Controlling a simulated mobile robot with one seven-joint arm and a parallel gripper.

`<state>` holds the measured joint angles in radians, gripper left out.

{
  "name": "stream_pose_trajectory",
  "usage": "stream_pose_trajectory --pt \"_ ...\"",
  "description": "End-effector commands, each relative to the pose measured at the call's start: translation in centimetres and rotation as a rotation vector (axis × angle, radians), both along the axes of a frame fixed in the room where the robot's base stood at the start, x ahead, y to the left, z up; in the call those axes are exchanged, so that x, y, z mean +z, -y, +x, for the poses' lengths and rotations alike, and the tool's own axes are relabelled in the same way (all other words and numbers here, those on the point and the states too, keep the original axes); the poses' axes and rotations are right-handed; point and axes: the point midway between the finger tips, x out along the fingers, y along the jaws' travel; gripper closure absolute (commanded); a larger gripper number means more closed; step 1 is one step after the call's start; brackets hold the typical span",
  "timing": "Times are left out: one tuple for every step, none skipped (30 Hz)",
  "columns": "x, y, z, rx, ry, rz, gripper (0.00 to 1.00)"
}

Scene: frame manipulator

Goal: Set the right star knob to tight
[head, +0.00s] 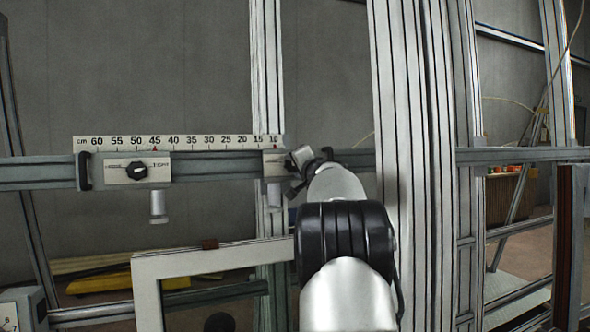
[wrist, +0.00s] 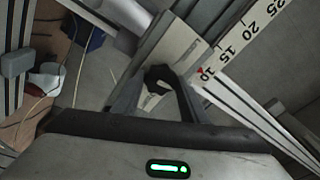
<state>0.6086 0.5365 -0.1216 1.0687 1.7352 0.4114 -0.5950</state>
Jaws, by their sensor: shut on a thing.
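The right star knob (wrist: 158,76) is black and sits on a pale plate (wrist: 178,42) by the 10 mark of the scale. In the wrist view my gripper (wrist: 156,88) has one finger on each side of the knob and is shut on it. In the head view my gripper (head: 298,164) is at the right plate (head: 272,164) and hides this knob. Its label and exact pointer angle are mostly covered. The left star knob (head: 137,169), black on a similar plate, stands apart to the left.
A centimetre scale (head: 180,142) runs along the horizontal rail (head: 215,168), with red marks at 45 and 10. A thick upright profile (head: 400,120) stands just right of my arm. A white frame (head: 200,262) lies below the rail. A black handle (head: 83,171) is at the far left.

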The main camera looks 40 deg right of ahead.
Motion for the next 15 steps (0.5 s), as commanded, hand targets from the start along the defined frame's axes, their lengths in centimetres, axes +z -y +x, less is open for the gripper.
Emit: stream_pose_trajectory --pt "0.06 0.02 -0.04 -0.006 0.010 0.043 0.83" --pt "0.09 0.00 -0.02 -0.009 0.017 0.071 0.83" --pt "0.13 -0.04 -0.01 -0.012 0.026 0.108 0.83" --pt "0.15 -0.06 0.01 -0.014 0.032 0.136 0.83" --pt "0.16 -0.06 0.00 -0.018 0.039 0.163 0.83" --pt "0.20 -0.04 -0.01 -0.022 0.047 0.199 0.83" --pt "0.21 -0.06 -0.01 -0.025 0.054 0.228 0.83" --pt "0.24 -0.07 0.00 -0.027 0.061 0.255 0.83" --pt "0.26 -0.09 0.01 -0.032 0.070 0.293 0.83" --pt "0.27 -0.09 0.00 -0.035 0.076 0.319 0.83" --pt "0.29 -0.08 -0.01 -0.038 0.082 0.347 0.83" --pt "0.33 -0.07 -0.01 -0.042 0.092 0.384 0.83" --pt "0.37 -0.08 -0.02 -0.045 0.099 0.412 0.83" --pt "0.40 -0.09 -0.02 -0.048 0.105 0.439 0.83" --pt "0.43 -0.10 -0.01 -0.052 0.115 0.476 0.83"
